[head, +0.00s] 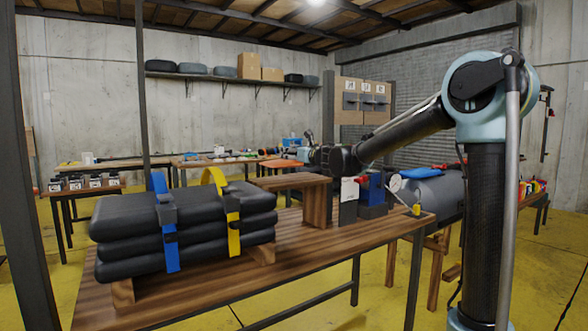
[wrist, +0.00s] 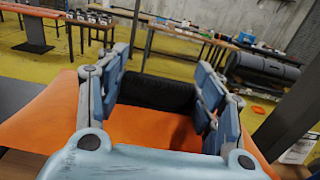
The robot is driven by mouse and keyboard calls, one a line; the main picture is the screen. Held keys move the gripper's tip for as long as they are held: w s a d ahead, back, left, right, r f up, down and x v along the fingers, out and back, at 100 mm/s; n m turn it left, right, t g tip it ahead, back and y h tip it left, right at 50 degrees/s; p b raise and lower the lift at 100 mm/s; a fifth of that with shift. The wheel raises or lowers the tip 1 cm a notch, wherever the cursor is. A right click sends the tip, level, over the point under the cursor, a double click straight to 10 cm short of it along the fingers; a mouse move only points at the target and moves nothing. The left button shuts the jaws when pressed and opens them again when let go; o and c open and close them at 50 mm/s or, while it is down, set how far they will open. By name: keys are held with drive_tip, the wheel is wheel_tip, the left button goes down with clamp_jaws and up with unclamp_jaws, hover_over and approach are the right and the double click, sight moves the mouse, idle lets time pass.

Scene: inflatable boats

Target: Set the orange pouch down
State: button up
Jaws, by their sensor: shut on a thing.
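The orange pouch (wrist: 150,122) fills the lower middle of the wrist view, spread wide beneath and between the fingers of my gripper (wrist: 160,75). A black padded part (wrist: 158,93) shows between the fingers; I cannot tell whether it belongs to the pouch. The fingers stand apart, with the pouch held between them. In the head view my gripper (head: 305,154) is small, at the far end of my arm, beyond the wooden riser. An orange patch (head: 282,164) shows beside it, probably the pouch. What lies directly under the pouch is hidden.
Black folded bundles (head: 185,235) with blue and yellow straps lie on the near wooden table (head: 300,262). A small wooden riser (head: 292,184) and blue-grey blocks (head: 370,195) stand behind them. A grey cylinder (head: 430,190) lies at right. Yellow floor shows between the tables.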

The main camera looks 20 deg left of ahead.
sight(292, 163)
drive_tip(key=shift+s+a+f, duration=0.1)
drive_tip(key=shift+f, duration=1.1)
drive_tip(key=shift+s+a+f, duration=0.1)
drive_tip(key=shift+f, duration=1.05)
drive_tip(key=o, duration=1.3)
drive_tip(key=shift+c, duration=0.2)
drive_tip(key=v, duration=1.2)
